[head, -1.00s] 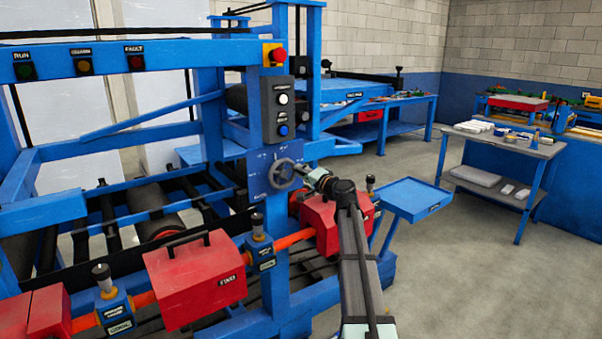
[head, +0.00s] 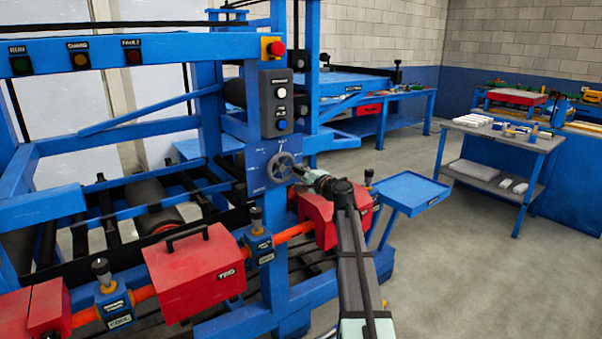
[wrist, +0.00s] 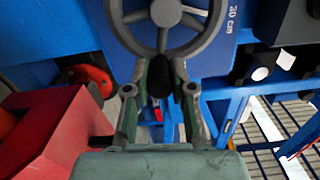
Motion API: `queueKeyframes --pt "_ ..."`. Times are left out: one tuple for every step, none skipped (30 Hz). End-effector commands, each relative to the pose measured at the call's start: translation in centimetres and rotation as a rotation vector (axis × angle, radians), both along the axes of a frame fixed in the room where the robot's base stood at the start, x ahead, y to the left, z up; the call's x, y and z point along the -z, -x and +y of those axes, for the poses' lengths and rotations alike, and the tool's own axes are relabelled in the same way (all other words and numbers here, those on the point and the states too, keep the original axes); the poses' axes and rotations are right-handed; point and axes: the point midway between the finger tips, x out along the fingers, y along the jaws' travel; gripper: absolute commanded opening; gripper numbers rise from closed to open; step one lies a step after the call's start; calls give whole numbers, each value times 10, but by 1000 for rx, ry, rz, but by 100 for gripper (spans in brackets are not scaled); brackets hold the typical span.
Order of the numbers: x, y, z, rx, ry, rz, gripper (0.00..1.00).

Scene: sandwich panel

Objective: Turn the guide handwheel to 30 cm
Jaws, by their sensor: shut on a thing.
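The guide handwheel (head: 281,167) is a grey spoked wheel on a blue plate (head: 258,166) on the machine's front post. In the wrist view the wheel (wrist: 165,15) fills the top, with its upper part cut off. A "30 cm" mark (wrist: 232,18) is on the plate right of the wheel. My gripper (head: 300,172) is at the wheel's right, slightly low side. In the wrist view my gripper (wrist: 160,75) is shut on the wheel's dark handle (wrist: 160,78) at the rim nearest me. I cannot make out a pointer or the present reading.
A button box (head: 277,104) with a red stop button (head: 277,54) is above the wheel. Red housings (head: 197,270) and a second red box (head: 322,218) are below it. A blue side tray (head: 411,192) is to the right. Open floor lies beyond.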

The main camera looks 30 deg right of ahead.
Motion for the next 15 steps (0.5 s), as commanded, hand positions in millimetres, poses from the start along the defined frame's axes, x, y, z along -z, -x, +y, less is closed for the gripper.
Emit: queueKeyframes --pt "1 0 1 -2 1 2 0" --pt "1 0 1 -2 1 2 0" --pt "1 0 1 -2 2 1 0" --pt "1 0 1 -2 2 1 0" --pt "1 0 1 -2 2 1 0" --pt "1 0 1 -2 2 1 0" --pt "1 0 1 -2 2 1 0" --pt "1 0 1 -2 3 1 34" --pt "1 0 1 -2 2 1 48" --pt "1 0 1 -2 3 1 49" --pt "1 0 1 -2 2 1 49" --pt "1 0 1 -1 2 2 49" --pt "1 0 1 -1 2 1 49" --pt "1 0 1 -1 2 1 49" --pt "1 0 1 -1 2 1 49"
